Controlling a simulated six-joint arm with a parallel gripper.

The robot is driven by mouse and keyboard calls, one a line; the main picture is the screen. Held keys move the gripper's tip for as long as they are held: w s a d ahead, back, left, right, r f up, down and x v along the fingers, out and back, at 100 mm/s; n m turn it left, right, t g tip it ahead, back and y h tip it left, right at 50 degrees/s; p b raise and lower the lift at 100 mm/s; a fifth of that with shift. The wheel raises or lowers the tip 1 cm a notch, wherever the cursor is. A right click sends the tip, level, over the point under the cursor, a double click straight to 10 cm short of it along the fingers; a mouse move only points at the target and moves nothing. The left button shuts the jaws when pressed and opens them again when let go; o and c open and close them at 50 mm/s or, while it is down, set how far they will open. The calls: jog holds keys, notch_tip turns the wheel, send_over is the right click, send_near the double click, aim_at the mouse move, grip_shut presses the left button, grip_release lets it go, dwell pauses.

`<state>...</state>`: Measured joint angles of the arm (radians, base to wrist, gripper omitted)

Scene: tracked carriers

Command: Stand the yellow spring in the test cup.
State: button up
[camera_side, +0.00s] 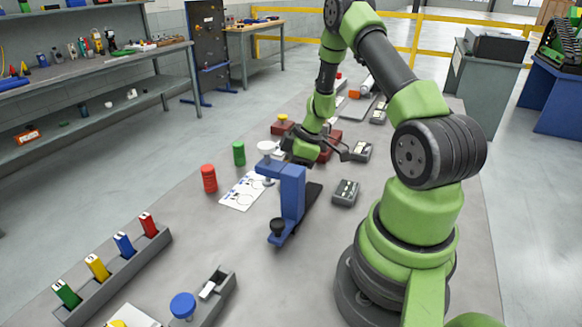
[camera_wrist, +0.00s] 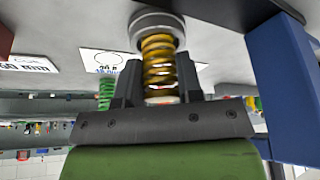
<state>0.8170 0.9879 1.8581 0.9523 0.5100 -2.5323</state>
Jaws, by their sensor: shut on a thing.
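In the wrist view, which looks upside down, the yellow spring (camera_wrist: 158,68) stands between the two dark fingers of my gripper (camera_wrist: 160,82). My gripper is shut on it. The spring's lower end meets a grey round test cup (camera_wrist: 157,20), in line with it. I cannot tell how deep it sits. In the side view my gripper (camera_side: 300,150) is low behind the blue stand (camera_side: 292,195). The spring and cup cannot be made out clearly there.
The blue stand's column (camera_wrist: 285,85) rises close beside my gripper. A green spring (camera_side: 239,153) and a red spring (camera_side: 209,178) stand near a white printed sheet (camera_side: 243,190). Grey boxes (camera_side: 345,192) lie to the right. A long rack (camera_side: 115,275) is at the front left.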

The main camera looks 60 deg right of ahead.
jog(key=o, duration=1.5)
jog(key=shift+r, duration=3.5)
